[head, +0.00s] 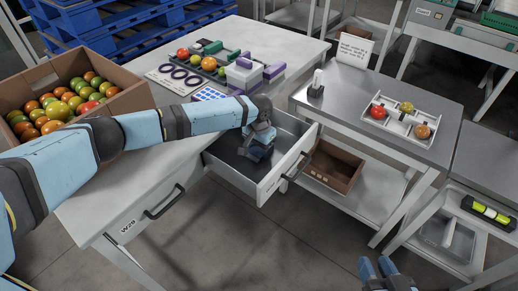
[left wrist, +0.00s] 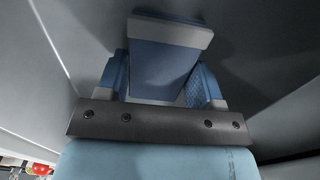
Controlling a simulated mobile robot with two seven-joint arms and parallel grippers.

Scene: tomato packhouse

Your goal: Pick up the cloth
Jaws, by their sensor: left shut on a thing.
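My left gripper (head: 257,151) reaches down into the open drawer (head: 233,178) of the left table. In the left wrist view, a flat blue piece with a grey edge, which I take to be the folded cloth (left wrist: 162,70), sits between the two blue fingers, and the gripper is shut on it. In the head view the gripper and forearm mostly hide the cloth. My right gripper (head: 378,267) is at the bottom edge of the head view, empty, its two blue fingertips slightly apart.
A cardboard box of tomatoes (head: 135,98) stands on the left table. Behind are a tray of tomatoes (head: 213,72) and a purple-and-white device (head: 243,75). The right table holds a white divided tray (head: 397,127) and a sign (head: 354,50). A brown crate (head: 333,168) is below.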

